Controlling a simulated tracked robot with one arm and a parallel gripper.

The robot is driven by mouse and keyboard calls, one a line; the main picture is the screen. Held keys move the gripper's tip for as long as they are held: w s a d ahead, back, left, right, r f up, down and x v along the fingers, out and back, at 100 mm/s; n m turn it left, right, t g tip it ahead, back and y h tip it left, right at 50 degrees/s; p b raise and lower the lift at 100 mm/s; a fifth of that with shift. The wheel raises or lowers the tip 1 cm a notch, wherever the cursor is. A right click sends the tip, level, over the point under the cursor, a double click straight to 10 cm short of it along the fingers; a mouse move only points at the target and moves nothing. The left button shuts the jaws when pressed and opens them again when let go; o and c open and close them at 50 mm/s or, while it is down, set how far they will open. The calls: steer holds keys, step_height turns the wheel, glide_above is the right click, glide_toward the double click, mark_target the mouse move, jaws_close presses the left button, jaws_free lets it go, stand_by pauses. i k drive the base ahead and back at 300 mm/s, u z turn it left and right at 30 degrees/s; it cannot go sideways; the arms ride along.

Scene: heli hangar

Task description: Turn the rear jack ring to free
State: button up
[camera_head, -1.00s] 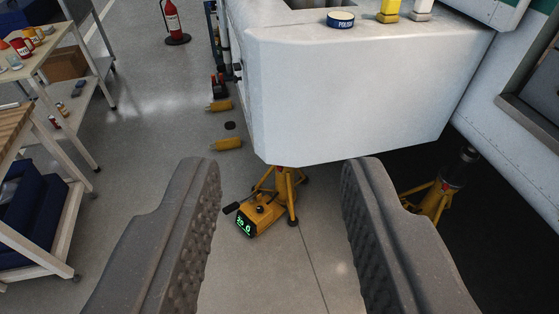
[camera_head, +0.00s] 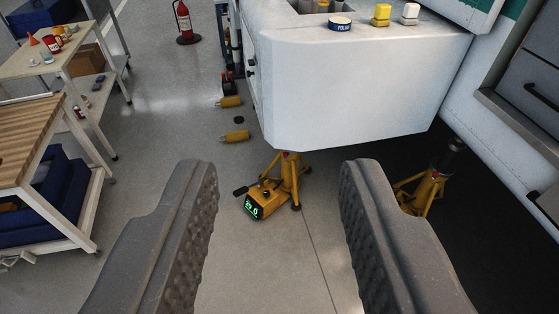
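My gripper (camera_head: 278,215) is open and empty, its two dark ribbed fingers wide apart in the foreground. A yellow tripod jack (camera_head: 287,180) stands on the floor between the fingertips in the picture, farther off, under the white body (camera_head: 355,95). A yellow box (camera_head: 263,198) with a green lit display and a dark handle sits beside its foot. A second yellow jack (camera_head: 428,188) with a dark upper part stands in shadow at the right, partly behind my right finger. I cannot tell which jack is the rear one, and no ring shows clearly on either.
A shelf cart (camera_head: 72,68) and a wood-topped trolley (camera_head: 40,135) with blue bins stand at the left. Yellow cylinders (camera_head: 235,136) lie on the floor beside the white body. A fire extinguisher (camera_head: 184,20) stands at the back. The floor at centre left is open.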

mark_target(285, 153)
steer(key=u, duration=1.05)
steer(key=i, duration=1.85)
steer(key=z, duration=1.25)
